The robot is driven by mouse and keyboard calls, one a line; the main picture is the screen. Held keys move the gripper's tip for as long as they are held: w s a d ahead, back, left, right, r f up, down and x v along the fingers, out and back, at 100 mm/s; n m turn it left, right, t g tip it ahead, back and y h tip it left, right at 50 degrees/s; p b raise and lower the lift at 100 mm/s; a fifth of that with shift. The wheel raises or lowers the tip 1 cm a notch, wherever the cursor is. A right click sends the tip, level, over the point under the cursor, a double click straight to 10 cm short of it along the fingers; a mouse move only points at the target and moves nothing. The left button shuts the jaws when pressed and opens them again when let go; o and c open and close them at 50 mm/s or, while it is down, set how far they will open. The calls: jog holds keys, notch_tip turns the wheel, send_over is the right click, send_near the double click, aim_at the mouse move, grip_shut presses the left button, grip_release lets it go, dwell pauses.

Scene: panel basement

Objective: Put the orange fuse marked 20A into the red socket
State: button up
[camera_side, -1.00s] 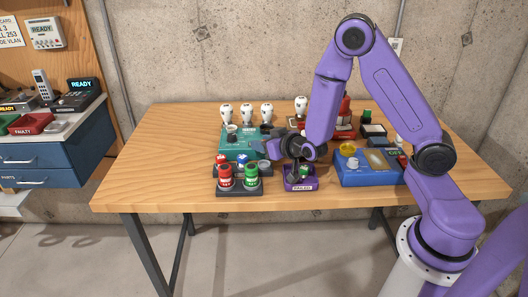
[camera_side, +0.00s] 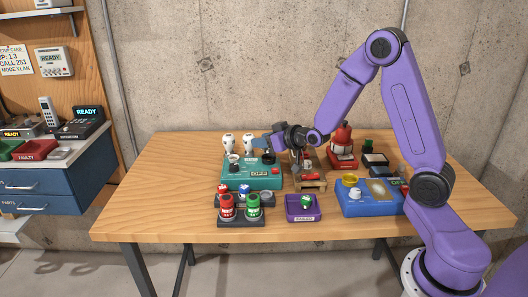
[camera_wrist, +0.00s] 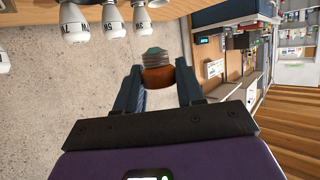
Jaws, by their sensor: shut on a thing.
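My gripper (camera_wrist: 157,72) is shut on an orange fuse (camera_wrist: 157,79) with a ribbed metal end and a teal tip. Its marking is not readable. In the side view my gripper (camera_side: 266,142) is above the back of the teal box, and the fuse cannot be made out there. A red labelled cylinder (camera_side: 227,208) stands at the front left of a dark rack, beside a green one (camera_side: 253,208). A red fixture (camera_side: 342,152) stands farther back on the right. I cannot tell which red thing is the red socket.
White bulbs (camera_side: 228,144) stand behind the teal box (camera_side: 240,178); some show in the wrist view (camera_wrist: 112,20). A purple tray (camera_side: 303,217) holds a green item. The table's left side is clear.

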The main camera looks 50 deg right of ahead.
jog(key=d+f+n+y, duration=0.1)
jog(key=d, duration=0.5)
jog(key=s+d+f+n+y, duration=0.1)
jog(key=d, duration=0.5)
jog(key=s+d+f+n+y, duration=0.1)
jog(key=d, duration=0.5)
jog(key=shift+s+d+g+y, duration=0.25)
jog(key=shift+g+y, duration=0.05)
jog(key=shift+f, duration=2.55)
jog(key=shift+f, duration=0.6)
jog(key=o, duration=0.7)
jog(key=shift+o, duration=0.2)
